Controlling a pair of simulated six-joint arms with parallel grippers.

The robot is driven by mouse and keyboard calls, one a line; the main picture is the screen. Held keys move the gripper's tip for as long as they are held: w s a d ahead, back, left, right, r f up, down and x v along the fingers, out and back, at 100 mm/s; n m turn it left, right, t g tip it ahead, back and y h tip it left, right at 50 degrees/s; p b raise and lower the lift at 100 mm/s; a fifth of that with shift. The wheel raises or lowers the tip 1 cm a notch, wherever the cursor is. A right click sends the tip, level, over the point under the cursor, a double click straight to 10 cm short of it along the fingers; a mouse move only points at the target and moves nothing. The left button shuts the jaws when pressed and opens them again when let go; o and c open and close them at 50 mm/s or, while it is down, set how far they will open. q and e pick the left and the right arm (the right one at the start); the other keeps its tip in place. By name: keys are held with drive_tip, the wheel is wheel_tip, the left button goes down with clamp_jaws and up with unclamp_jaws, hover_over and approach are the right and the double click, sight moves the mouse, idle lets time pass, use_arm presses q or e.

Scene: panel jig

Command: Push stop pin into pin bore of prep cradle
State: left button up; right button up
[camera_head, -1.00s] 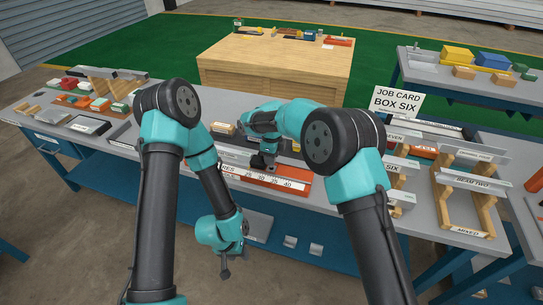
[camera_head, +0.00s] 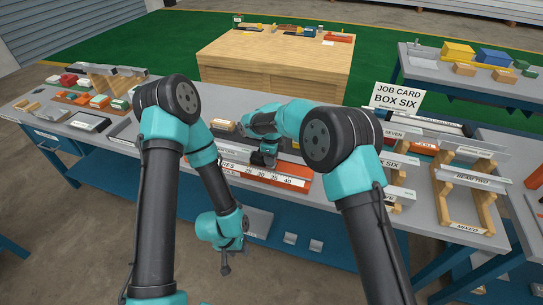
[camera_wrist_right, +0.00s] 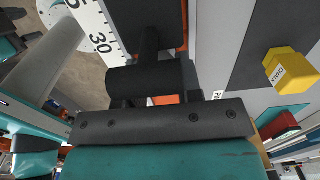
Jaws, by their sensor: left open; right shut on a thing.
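The stop pin (camera_wrist_right: 145,79) shows in the right wrist view as a dark T-shaped piece, with a thick crosswise head and a narrower shank. My right gripper (camera_wrist_right: 150,98) is shut on its head. The shank points toward a dark block beside the ruler scale; whether its tip is in a bore cannot be told. In the head view my right gripper (camera_head: 268,162) is low over the orange-red fixture with the white scale (camera_head: 270,177), which I take to be the prep cradle. The pin bore is hidden. My left gripper (camera_head: 225,269) hangs open and empty before the bench.
A yellow chalk block (camera_wrist_right: 288,70) lies near the right gripper in the wrist view. Wooden racks with labelled beams (camera_head: 465,190) stand to the right. Small coloured parts (camera_head: 95,98) and trays fill the bench's left end. A job card reading BOX SIX (camera_head: 397,99) stands behind.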

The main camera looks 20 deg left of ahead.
drive_tip(key=shift+f, duration=0.75)
drive_tip(key=o, duration=1.1)
drive_tip(key=shift+c, duration=0.2)
drive_tip(key=shift+o, duration=0.2)
wheel_tip(320, 180, up, 17)
drive_tip(key=shift+r, duration=0.2)
